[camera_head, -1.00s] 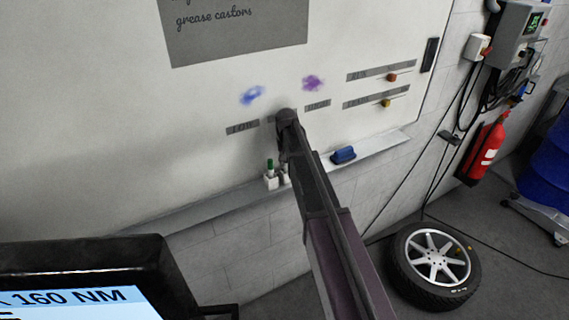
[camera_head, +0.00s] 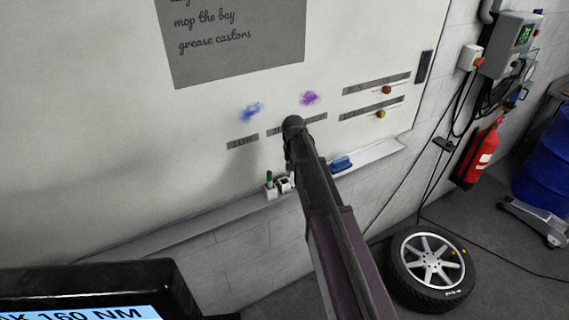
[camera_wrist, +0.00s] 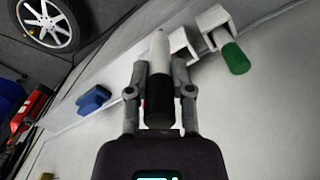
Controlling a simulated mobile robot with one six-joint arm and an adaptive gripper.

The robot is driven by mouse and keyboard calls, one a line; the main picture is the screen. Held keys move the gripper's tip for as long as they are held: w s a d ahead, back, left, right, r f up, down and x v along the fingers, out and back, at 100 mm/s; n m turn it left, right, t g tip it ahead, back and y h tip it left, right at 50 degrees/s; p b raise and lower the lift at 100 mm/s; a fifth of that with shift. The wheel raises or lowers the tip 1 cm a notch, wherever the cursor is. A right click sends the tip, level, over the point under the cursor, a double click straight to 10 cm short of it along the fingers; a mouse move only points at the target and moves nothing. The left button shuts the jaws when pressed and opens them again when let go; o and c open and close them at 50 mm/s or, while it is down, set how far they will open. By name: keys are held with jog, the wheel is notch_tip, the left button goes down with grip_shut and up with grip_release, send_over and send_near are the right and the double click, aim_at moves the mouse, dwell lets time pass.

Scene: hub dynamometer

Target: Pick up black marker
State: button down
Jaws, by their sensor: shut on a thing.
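My gripper (camera_wrist: 159,85) is shut on the black marker (camera_wrist: 158,108) in the wrist view. The marker has a black cap and a white body (camera_wrist: 158,65) that tapers toward the top of the picture. It is held between both fingers, beside a white holder cup (camera_wrist: 184,47) that looks empty. In the head view my arm hides the gripper and the marker. A green-capped marker (camera_wrist: 235,58) sits in another white holder; it also shows in the head view (camera_head: 268,178).
The holders stand on the whiteboard's ledge (camera_head: 213,222). A blue eraser (camera_head: 341,163) lies on the ledge to the right and shows in the wrist view (camera_wrist: 93,99). A wheel (camera_head: 432,268) and a red fire extinguisher (camera_head: 483,155) are further right.

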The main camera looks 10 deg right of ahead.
jog(key=s+d, duration=0.3)
jog(key=s, duration=0.8)
jog(key=shift+s+d, duration=0.15)
jog(key=shift+d, duration=0.2)
notch_tip(320, 180, down, 17)
jog(key=b, duration=1.6)
jog(key=shift+r+b, duration=0.2)
jog(key=shift+b, duration=0.1)
jog(key=shift+d, duration=0.15)
